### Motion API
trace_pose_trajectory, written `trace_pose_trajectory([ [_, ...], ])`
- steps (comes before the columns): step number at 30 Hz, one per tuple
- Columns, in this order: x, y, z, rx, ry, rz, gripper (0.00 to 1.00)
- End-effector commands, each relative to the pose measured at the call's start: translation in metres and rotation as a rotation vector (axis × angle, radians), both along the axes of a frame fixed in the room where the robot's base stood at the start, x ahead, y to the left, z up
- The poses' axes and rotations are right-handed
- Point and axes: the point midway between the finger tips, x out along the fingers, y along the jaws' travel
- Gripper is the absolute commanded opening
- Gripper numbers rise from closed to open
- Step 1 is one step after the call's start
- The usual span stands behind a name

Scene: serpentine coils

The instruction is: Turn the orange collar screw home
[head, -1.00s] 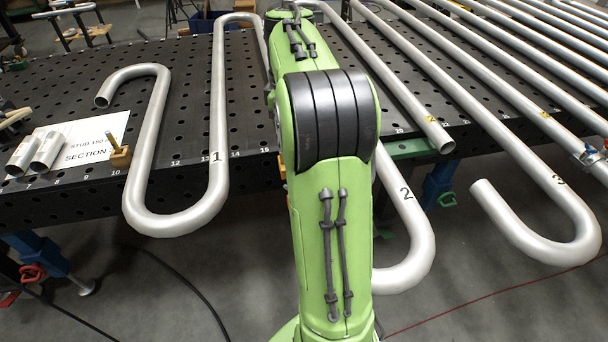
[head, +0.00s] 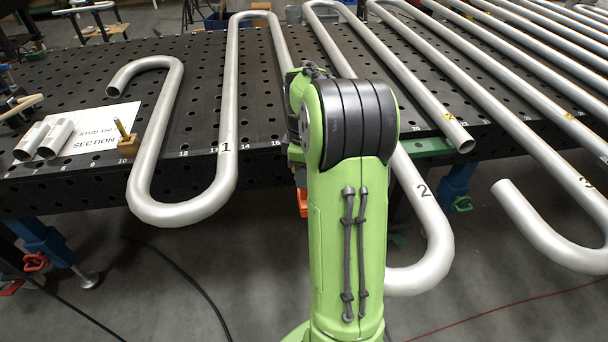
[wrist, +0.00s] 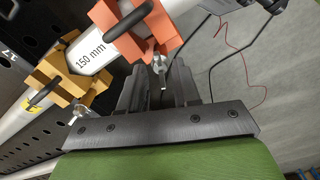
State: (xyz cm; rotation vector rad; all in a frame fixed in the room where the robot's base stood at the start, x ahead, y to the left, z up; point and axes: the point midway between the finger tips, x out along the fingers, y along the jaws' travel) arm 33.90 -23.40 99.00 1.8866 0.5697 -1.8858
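The orange collar (wrist: 138,30) is clamped around a grey pipe at the top of the wrist view. Its metal wing screw (wrist: 160,68) points down toward my gripper (wrist: 159,84). My gripper's two dark fingers are apart, one on each side of the screw; I cannot tell whether either touches it. A yellow-brown collar (wrist: 66,76) with its own wing screw (wrist: 80,114) sits further left on the pipe. A "150 mm" mark (wrist: 90,57) shows between the collars. In the head view my arm hides my gripper.
A black perforated table (head: 190,120) carries several bent grey pipes (head: 228,120). A small orange part (head: 302,203) shows beside my arm below the table edge. A paper sign (head: 95,130) and short stubs (head: 52,138) lie at left. The floor in front is open, with cables (head: 195,285).

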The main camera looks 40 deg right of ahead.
Motion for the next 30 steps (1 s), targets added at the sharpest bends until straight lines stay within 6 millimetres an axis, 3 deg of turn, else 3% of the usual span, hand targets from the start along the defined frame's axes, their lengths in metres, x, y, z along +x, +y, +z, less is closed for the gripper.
trace_pose_trajectory([
  [5,0.0000,0.0000,0.0007,0.000,0.000,0.000,0.32],
  [12,0.0000,0.0000,0.0010,0.000,0.000,0.000,0.00],
  [23,0.0000,0.0000,0.0017,0.000,0.000,-0.039,0.00],
  [30,-0.0002,0.0003,0.0026,0.000,0.001,-0.178,0.00],
])
